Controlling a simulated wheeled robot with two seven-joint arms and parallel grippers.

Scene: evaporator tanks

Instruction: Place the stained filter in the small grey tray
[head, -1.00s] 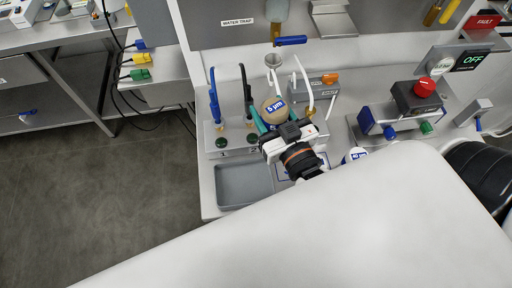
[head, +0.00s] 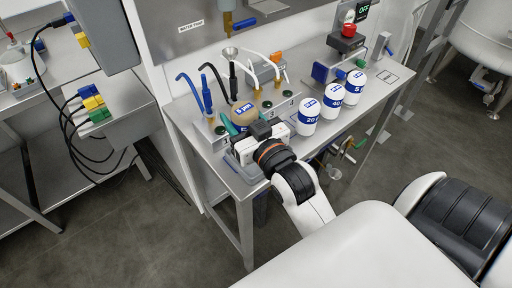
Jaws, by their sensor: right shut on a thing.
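The stained filter (head: 243,112) is tan with a blue 5 µm label. My right gripper (head: 243,124) is shut on it, with a teal finger showing at its left side. The filter is upright in front of the black tube of the left manifold. The small grey tray (head: 256,173) is at the bench's front edge, mostly hidden under my right gripper and wrist. The filter's lower end is hidden, so I cannot tell whether it touches anything. My left gripper is not in view.
White filters marked 20 (head: 308,117), 40 (head: 333,101) and 5 (head: 355,86) stand in a row to the right. Tubes rise from the manifold (head: 206,129) behind the gripper. A device with a red button (head: 348,30) stands at the back.

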